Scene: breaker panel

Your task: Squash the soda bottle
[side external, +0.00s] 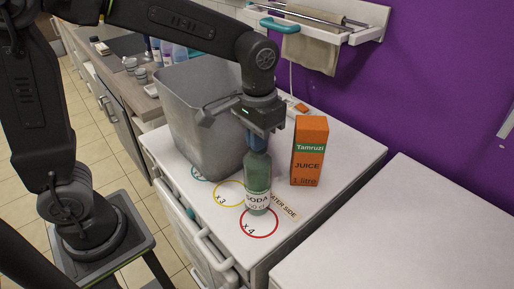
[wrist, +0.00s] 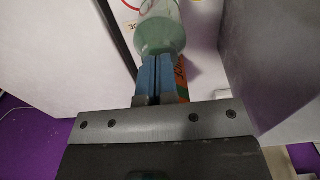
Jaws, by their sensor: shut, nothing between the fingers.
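The soda bottle (side external: 257,185) is green with a white SODA label. It stands upright on the white cabinet top, at the red circle marked x4. My gripper (side external: 257,147) points down directly over the bottle's top. Its blue fingers are shut together with nothing between them. In the wrist view, the closed fingers (wrist: 156,72) overlap the bottle's lower edge in the picture, and the bottle's pale green body (wrist: 159,30) shows beyond them. The bottle's neck and cap are hidden by the fingers. I cannot tell whether the fingertips touch the bottle.
An orange juice carton (side external: 309,150) stands close on the right. A large grey bin (side external: 190,110) stands behind on the left. The red circle (side external: 259,236) and the yellow circle (side external: 218,196) mark the cabinet top. Another white surface (side external: 420,235) on the right is clear.

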